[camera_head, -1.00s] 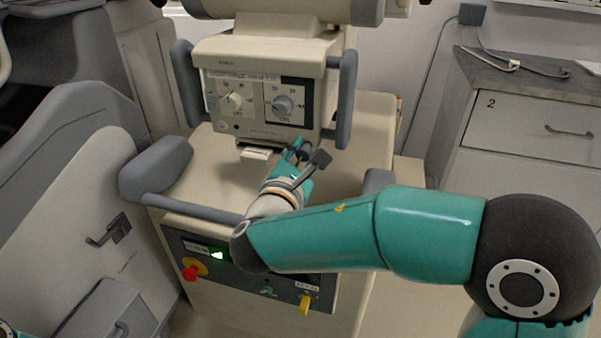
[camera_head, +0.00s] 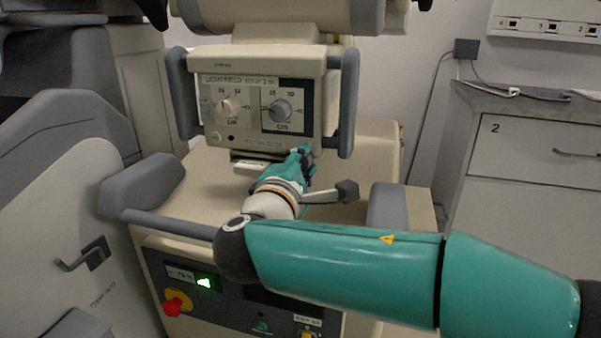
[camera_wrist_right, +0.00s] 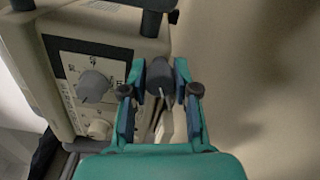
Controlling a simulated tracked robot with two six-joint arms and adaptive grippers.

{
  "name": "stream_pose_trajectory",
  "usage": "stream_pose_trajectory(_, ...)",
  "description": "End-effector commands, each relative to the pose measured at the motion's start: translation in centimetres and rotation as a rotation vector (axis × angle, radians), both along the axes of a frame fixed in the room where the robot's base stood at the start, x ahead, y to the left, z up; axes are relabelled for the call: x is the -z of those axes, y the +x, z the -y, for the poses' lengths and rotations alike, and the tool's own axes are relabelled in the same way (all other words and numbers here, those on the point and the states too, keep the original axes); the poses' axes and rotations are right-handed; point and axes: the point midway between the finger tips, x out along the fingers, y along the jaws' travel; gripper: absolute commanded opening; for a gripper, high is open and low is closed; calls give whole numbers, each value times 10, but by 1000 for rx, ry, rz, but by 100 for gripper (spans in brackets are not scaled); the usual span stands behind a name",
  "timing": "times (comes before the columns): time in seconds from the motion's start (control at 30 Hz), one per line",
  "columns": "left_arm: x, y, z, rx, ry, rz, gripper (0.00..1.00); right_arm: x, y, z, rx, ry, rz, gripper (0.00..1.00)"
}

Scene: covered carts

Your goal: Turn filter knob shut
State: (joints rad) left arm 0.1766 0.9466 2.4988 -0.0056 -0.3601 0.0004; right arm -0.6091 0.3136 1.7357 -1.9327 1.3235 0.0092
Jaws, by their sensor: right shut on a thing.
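The filter knob, a dark grey round knob (camera_wrist_right: 160,76) with a pale stem or tab under it, sits between the fingers in the right wrist view. My right gripper (camera_wrist_right: 160,92) is shut on it, one finger on each side. In the head view this gripper (camera_head: 304,154) is at the lower right of the beige control box (camera_head: 240,65), and hides the knob there. The box's front has a beige dial (camera_head: 229,106) and a grey dial (camera_head: 280,110), both apart from the gripper. My left gripper is not in view.
Grey handles flank the box, the right one (camera_head: 348,105) close above my gripper. The beige cart (camera_head: 215,185) has a grey push bar (camera_head: 170,225) and a red button (camera_head: 172,308). A cabinet (camera_head: 530,150) stands at the right, a covered grey cart (camera_head: 75,170) at the left.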

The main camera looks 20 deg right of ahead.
Motion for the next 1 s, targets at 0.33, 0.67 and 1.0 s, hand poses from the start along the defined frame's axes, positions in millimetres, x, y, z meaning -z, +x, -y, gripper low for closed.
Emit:
stream_pose_trajectory(0.33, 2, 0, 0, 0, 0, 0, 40, 2, 0, -1, -2, 15, 5, 0)
stream_pose_trajectory(0.67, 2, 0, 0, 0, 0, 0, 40, 2, 0, -1, -1, 13, 4, 55)
stream_pose_trajectory(1.0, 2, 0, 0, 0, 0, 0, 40, 1, -2, -2, 0, 13, 6, 55)
